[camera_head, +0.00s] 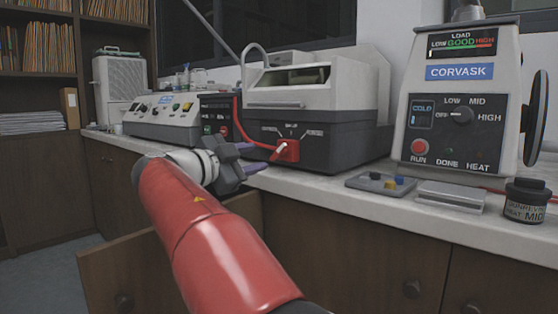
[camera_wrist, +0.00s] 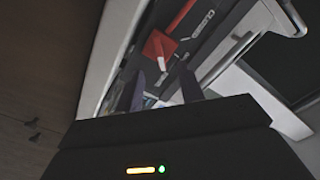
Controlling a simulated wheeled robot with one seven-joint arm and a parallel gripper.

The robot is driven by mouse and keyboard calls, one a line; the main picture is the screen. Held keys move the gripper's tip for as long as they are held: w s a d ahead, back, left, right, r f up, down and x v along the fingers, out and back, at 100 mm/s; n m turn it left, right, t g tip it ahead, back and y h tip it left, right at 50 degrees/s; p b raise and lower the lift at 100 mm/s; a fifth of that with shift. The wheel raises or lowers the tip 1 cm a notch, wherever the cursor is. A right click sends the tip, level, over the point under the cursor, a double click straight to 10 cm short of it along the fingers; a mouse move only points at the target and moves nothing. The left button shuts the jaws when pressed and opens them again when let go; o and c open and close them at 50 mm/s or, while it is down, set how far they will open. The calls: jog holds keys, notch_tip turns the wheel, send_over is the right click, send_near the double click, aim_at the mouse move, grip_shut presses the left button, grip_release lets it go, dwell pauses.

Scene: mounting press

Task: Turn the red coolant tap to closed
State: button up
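The red coolant tap (camera_head: 288,151) is mounted on the dark lower front of the white-topped machine, with a short pale lever and a red hose rising from it. Small labels stand beside and above it, too small to read surely. In the wrist view the tap (camera_wrist: 158,46) lies just beyond my fingertips, its pale lever pointing down toward the gap. My gripper (camera_head: 266,156) is just left of the tap, its two purple-grey fingers apart and empty. Both fingers of my gripper (camera_wrist: 161,78) also show in the wrist view. I cannot tell whether a fingertip touches the tap.
A grey control box (camera_head: 162,125) stands left of the machine (camera_head: 330,135). The Corvask press (camera_head: 455,120) stands to the right. A small grey tray (camera_head: 381,186), a flat metal block (camera_head: 450,196) and a dark jar (camera_head: 526,200) lie near the bench's front edge. A cabinet door hangs open below.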

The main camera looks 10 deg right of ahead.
aim_at(276, 153)
jog(key=p+x, duration=0.1)
jog(key=x, duration=0.6)
jog(key=shift+c, duration=0.2)
grip_shut()
